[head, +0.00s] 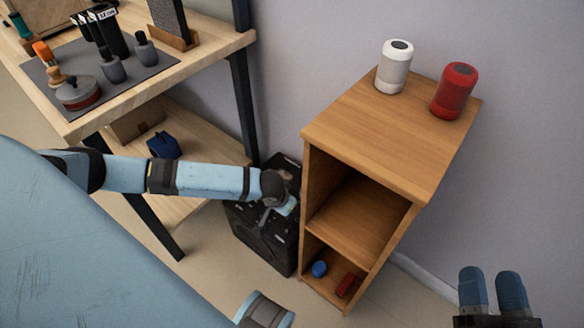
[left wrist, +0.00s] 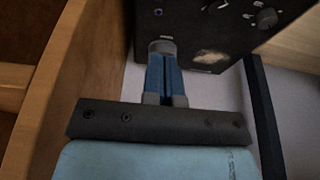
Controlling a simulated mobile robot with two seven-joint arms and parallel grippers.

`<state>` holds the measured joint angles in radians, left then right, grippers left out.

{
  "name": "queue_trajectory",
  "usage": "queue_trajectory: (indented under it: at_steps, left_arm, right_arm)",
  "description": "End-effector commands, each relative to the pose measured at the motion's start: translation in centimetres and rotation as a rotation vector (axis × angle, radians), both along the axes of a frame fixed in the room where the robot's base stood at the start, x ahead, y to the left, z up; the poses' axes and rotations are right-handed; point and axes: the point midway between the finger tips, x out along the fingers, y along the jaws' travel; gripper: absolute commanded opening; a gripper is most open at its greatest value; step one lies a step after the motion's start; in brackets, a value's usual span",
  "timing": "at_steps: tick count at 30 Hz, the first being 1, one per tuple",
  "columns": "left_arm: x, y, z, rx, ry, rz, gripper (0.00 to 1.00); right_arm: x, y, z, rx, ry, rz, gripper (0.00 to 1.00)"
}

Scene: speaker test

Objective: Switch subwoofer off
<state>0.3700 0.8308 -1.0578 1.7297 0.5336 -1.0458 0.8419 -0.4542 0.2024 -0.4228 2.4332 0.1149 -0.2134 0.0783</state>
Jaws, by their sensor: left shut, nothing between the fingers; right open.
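The subwoofer is a black box (head: 262,240) on the floor between the wooden shelf unit and the workbench. In the left wrist view its dark panel (left wrist: 195,45) shows a round knob (left wrist: 267,18), white markings and a worn light patch. My left gripper (left wrist: 162,48) is shut and empty, its fingertips at the lower part of this panel. I cannot tell whether they touch it. A power switch is not clearly visible; the fingertips may hide part of the panel. In the head view my left arm reaches over the box. My right gripper (head: 493,290) is open and empty at the lower right.
The wooden shelf unit (head: 375,150) stands close beside the subwoofer, with a white speaker (head: 394,68) and a red speaker (head: 454,90) on top. Small blue (head: 319,268) and red (head: 345,285) items lie inside. The workbench (head: 215,50) with tools is at the left.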

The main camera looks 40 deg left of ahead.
Motion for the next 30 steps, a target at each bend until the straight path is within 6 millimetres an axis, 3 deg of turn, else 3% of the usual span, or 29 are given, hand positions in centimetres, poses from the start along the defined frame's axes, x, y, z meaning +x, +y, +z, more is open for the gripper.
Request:
queue_trajectory:
  at_steps: [8, 22, 26, 30]
  left_arm:
    - [0.3, -0.1, -1.1, 0.0, -0.001, 0.0, 0.0]
    - [3.0, -0.3, -10.3, 0.0, -0.001, 0.0, 0.0]
    - [2.9, -0.2, -12.2, 0.0, -0.001, -0.001, 0.0]
    - [2.9, -0.3, -13.3, 0.0, -0.001, 0.0, 0.0]
  right_arm:
    - [0.1, 0.0, -0.9, -0.009, 0.017, 0.005, 0.54]
    - [0.2, 0.6, -8.2, -0.116, 0.211, 0.073, 0.54]
    - [0.5, 0.5, -9.1, -0.153, 0.208, 0.079, 0.54]
    - [1.0, 0.2, -8.7, -0.184, 0.154, 0.071, 0.54]
